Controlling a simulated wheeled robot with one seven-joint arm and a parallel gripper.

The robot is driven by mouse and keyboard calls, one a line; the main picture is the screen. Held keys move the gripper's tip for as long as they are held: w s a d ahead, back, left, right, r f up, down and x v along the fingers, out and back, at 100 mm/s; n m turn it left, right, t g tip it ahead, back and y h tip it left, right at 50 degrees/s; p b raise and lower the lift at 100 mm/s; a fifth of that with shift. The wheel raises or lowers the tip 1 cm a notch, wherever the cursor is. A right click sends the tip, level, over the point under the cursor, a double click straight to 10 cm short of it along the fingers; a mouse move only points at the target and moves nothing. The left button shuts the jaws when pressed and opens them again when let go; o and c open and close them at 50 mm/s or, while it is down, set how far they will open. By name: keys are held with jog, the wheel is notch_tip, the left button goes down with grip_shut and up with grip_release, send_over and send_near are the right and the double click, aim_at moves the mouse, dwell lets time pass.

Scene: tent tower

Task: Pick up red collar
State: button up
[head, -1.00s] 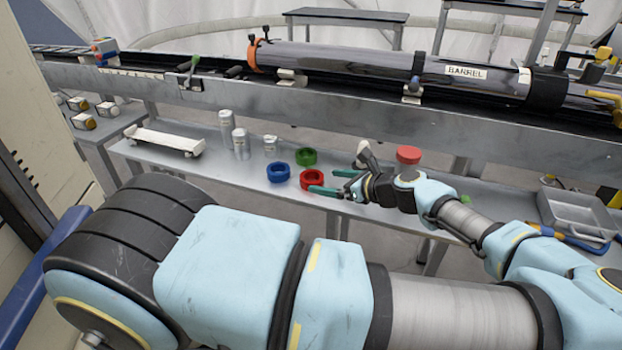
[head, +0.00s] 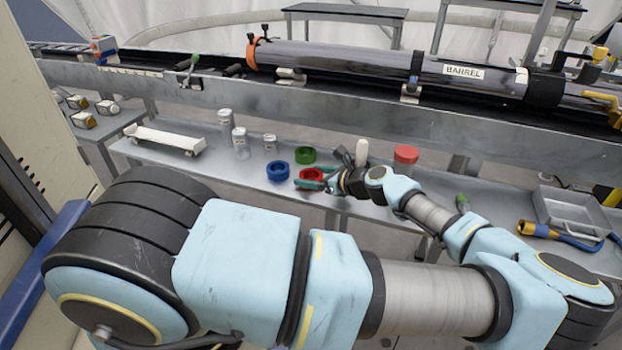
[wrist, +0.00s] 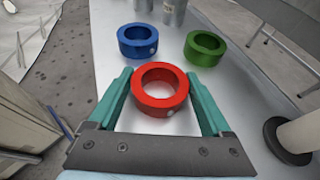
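The red collar (wrist: 160,99) is a thick ring lying flat on the grey shelf, seen in the middle of the wrist view. My gripper (wrist: 159,95) is open, with its green fingers on either side of the collar; the collar's near part is between them. I cannot tell whether the fingers touch it. In the head view the red collar (head: 312,174) shows just beyond my gripper (head: 312,181), which partly hides it.
A blue collar (wrist: 137,45) and a green collar (wrist: 204,54) lie just beyond the red one. Silver cylinders (head: 240,145) and a white cradle (head: 165,140) stand to the left. A red-capped jar (head: 405,160) and a white post (head: 361,153) stand to the right.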

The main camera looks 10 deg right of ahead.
jog(key=c, duration=1.1)
jog(key=shift+o, duration=0.2)
jog(key=shift+r, duration=0.15)
